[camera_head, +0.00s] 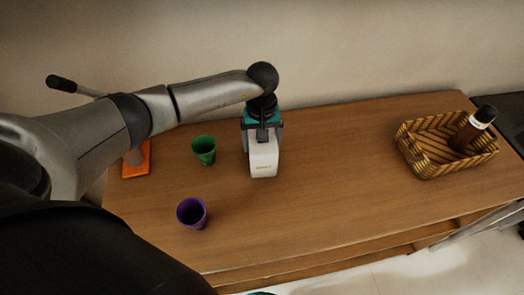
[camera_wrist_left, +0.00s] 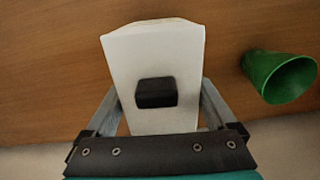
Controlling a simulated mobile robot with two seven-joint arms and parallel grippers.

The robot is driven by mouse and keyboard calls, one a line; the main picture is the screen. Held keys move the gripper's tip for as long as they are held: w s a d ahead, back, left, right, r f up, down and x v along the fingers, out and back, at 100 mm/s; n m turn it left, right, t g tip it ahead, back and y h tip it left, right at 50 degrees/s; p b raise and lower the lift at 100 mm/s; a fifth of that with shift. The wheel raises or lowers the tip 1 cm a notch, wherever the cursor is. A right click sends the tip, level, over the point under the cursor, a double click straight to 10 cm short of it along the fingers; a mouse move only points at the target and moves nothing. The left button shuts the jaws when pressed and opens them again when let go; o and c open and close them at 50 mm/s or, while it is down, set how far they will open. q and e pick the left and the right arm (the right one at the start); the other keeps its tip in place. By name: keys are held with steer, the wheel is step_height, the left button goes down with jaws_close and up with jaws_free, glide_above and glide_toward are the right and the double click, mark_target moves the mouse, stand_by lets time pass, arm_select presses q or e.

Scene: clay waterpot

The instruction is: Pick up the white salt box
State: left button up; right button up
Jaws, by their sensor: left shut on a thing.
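The white salt box (camera_head: 264,160) stands upright near the middle of the wooden table in the head view. In the left wrist view the white box (camera_wrist_left: 150,60) fills the middle, with a dark block-shaped part on the face toward the camera. My left gripper (camera_head: 263,137) is above the box and shut on it, with a finger along each side; the fingers also show in the left wrist view (camera_wrist_left: 158,110). Whether the box touches the table is hard to tell. My right gripper is in neither view.
A green cup (camera_head: 204,150) stands close to the left of the box, and a purple cup (camera_head: 192,213) stands nearer the front edge. An orange object (camera_head: 137,160) lies at the far left. A woven basket (camera_head: 425,165) holding a dark bottle (camera_head: 472,128) is at the right. The table's middle right is clear.

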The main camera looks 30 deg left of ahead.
arm_select(q)
steer(key=shift+r, duration=0.1)
steer(key=c, duration=0.7)
